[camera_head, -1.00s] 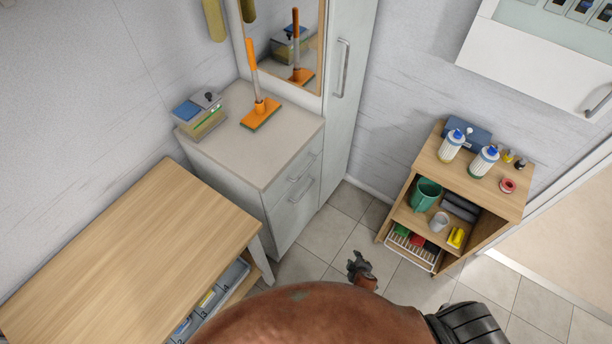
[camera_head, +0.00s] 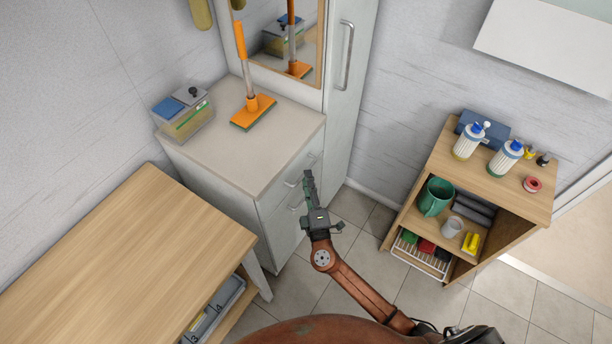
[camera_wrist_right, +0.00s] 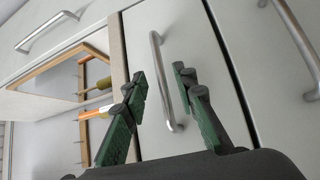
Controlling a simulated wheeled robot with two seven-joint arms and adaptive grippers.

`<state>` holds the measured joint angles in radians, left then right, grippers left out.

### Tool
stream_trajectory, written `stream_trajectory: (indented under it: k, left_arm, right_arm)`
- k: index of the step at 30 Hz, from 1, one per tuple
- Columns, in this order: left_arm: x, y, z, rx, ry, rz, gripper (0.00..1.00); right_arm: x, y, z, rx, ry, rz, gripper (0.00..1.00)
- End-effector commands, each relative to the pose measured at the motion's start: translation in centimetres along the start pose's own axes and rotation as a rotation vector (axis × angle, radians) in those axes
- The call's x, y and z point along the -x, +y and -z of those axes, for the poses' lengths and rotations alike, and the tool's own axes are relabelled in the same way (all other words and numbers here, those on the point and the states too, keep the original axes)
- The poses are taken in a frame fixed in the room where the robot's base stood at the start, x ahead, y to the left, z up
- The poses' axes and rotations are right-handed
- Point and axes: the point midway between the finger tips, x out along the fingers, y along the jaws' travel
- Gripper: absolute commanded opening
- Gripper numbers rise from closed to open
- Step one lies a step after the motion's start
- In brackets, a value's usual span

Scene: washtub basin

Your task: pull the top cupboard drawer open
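The pale grey cupboard (camera_head: 243,140) stands against the wall, with its top drawer (camera_wrist_right: 190,35) just under the worktop edge. The drawer looks shut. Its silver bar handle (camera_wrist_right: 158,75) shows in the right wrist view between the fingers of my right gripper (camera_wrist_right: 161,82). The fingers are open, one on each side of the bar, and I see no grip on it. In the head view my right gripper (camera_head: 309,182) is at the cupboard's front and partly hides the handles. A second handle (camera_wrist_right: 298,38) is on the front below. My left gripper is not in view.
An orange squeegee (camera_head: 253,112) and a lidded box (camera_head: 184,114) stand on the cupboard. A tall cabinet (camera_head: 343,110) adjoins it on the right. A wooden table (camera_head: 125,255) is close at front left. A wooden shelf unit (camera_head: 440,160) stands right, with open floor (camera_head: 360,215) between.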

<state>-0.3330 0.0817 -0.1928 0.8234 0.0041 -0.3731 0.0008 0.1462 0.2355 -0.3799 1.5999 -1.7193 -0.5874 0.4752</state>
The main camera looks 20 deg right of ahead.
Motion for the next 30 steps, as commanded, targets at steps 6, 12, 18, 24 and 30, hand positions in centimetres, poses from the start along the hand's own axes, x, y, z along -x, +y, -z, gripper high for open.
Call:
stream_trajectory:
  k: [6,12,18,24,30]
  left_arm:
    - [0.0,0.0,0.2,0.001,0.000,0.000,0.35]
    - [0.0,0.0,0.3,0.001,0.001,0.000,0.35]
    - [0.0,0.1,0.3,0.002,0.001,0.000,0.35]
    - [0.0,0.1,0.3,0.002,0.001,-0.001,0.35]
    - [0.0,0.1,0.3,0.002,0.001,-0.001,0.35]
  right_arm:
    - [-1.9,-0.1,-0.1,0.000,-0.001,0.001,0.26]
    - [-2.2,-0.1,-0.1,0.000,-0.001,0.002,0.26]
    - [-2.1,-0.1,-0.1,0.000,-0.001,0.002,0.19]
    - [-2.1,-0.1,-0.1,0.001,-0.001,0.002,0.05]
    - [-2.1,-0.1,-0.1,0.001,-0.001,0.002,0.00]
